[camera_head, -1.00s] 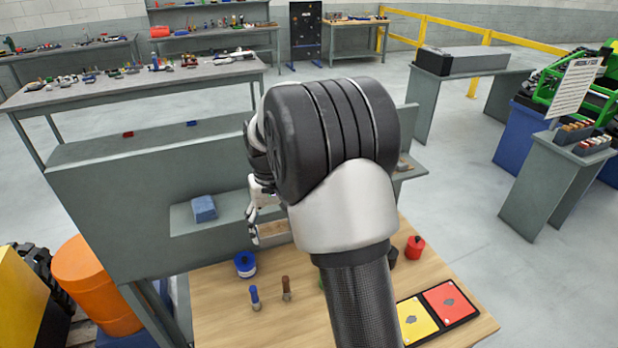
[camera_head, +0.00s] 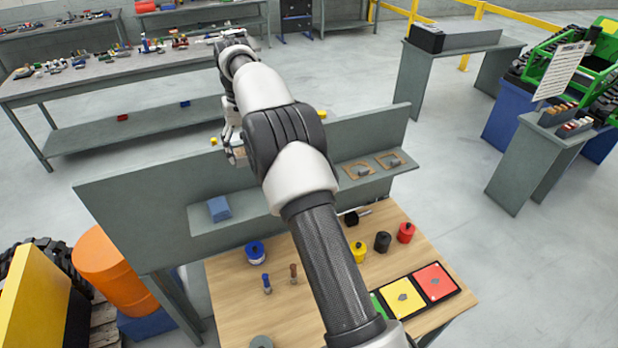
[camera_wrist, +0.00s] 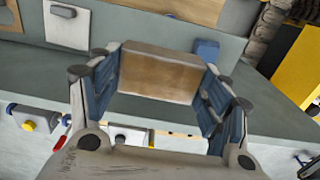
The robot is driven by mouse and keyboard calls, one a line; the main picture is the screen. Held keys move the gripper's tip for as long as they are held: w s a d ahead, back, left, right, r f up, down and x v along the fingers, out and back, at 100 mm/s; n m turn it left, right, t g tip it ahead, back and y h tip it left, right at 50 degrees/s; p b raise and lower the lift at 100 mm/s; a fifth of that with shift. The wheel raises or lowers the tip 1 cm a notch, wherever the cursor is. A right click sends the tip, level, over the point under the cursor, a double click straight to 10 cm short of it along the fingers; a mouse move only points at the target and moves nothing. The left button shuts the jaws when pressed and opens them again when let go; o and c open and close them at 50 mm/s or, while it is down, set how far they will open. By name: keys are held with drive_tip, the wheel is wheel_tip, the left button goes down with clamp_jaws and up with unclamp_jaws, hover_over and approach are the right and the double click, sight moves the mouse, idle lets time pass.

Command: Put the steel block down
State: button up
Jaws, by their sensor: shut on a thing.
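My gripper (camera_head: 234,150) is above the grey upright panel (camera_head: 130,205), away from the table top. In the wrist view its two blue-padded fingers (camera_wrist: 163,82) are shut on the steel block (camera_wrist: 158,76). The block is a flat rectangular piece with a brownish, shiny face and a paler edge. It sits crosswise between the pads, clear of the surfaces behind it. In the head view the block is small and partly hidden by my fingers and arm.
The wooden table (camera_head: 232,292) carries a blue pot (camera_head: 255,251), small pegs and a red-yellow-green tray (camera_head: 437,283). My arm hides the middle.

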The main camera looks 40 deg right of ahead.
wheel_tip(320, 180, down, 20)
drive_tip(key=shift+w+r, duration=0.15)
drive_tip(key=shift+r, duration=0.1)
idle(0.5)
drive_tip(key=shift+f+b, duration=0.1)
drive_tip(key=shift+b, duration=0.25)
drive_tip(key=o, duration=2)
drive_tip(key=shift+f, duration=0.15)
